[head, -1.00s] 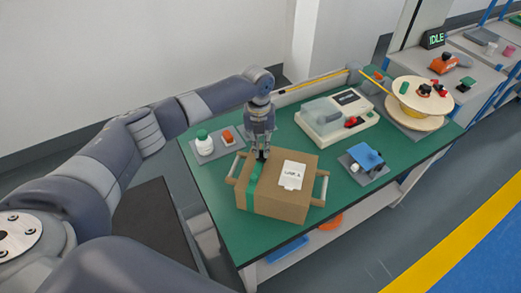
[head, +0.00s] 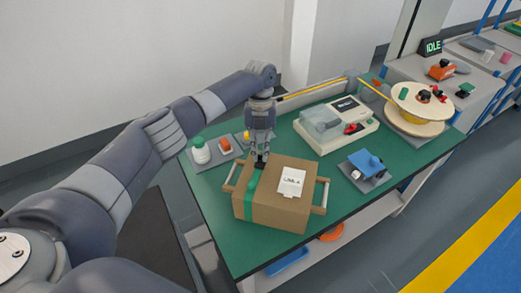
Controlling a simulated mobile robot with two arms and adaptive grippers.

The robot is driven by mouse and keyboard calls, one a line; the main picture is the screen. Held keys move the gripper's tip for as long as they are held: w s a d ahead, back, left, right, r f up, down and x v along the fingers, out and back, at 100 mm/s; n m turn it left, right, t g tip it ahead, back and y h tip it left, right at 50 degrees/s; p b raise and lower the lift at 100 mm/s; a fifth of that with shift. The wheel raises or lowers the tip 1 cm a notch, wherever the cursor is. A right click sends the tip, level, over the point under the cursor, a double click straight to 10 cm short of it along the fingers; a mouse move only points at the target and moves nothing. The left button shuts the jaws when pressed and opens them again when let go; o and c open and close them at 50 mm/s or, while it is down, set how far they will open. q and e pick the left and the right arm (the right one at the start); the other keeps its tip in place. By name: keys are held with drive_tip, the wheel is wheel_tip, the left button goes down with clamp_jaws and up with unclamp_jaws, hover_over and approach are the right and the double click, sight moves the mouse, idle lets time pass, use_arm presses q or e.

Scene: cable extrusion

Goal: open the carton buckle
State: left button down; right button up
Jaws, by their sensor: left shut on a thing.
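A brown carton (head: 283,207) with a white label (head: 291,181) on top stands on the green table. A green strap (head: 248,206) runs over its left part, with a green piece (head: 253,180) on the top, likely the buckle. My left gripper (head: 260,165) points down at the carton's top rear edge, by the strap, with its fingers close together. What it grips is too small to tell and hidden by the fingers. My right gripper is not in view.
Wooden-looking bars (head: 320,195) stand at the carton's sides. A white bottle (head: 200,151) and an orange item (head: 226,145) sit on a grey mat behind left. A beige machine (head: 337,125), a blue device (head: 365,162) and a cable spool (head: 418,103) stand to the right.

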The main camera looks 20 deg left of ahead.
use_arm(q)
drive_tip(key=c, duration=1.6)
unclamp_jaws()
drive_tip(key=shift+a, duration=0.2)
drive_tip(key=v, duration=1.2)
drive_tip(key=shift+f, duration=0.1)
